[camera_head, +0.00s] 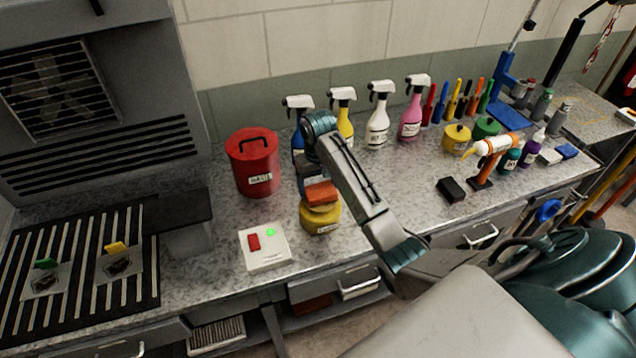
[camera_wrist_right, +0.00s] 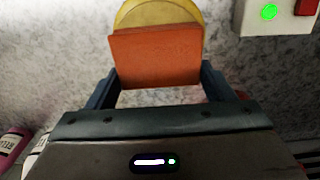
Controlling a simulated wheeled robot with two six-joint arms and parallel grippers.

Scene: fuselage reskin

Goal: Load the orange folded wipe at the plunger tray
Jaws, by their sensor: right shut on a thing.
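The orange folded wipe (camera_head: 321,193) is held between the fingers of my right gripper (camera_head: 318,184), which is shut on it. In the right wrist view the wipe (camera_wrist_right: 155,57) sits flat across the front of the fingers (camera_wrist_right: 160,85). Just beyond it is a yellow round can (camera_head: 320,218), whose top also shows in the wrist view (camera_wrist_right: 158,14). In the head view the wipe overlaps the can's top; I cannot tell whether they touch. My left gripper is in neither view. I cannot tell for certain which can is the plunger tray.
A white box (camera_head: 265,248) with a red switch and green light stands left of the yellow can. A red waste can (camera_head: 253,162) and several spray bottles (camera_head: 378,115) stand behind. A black block (camera_head: 451,190) lies to the right. Bare counter shows between them.

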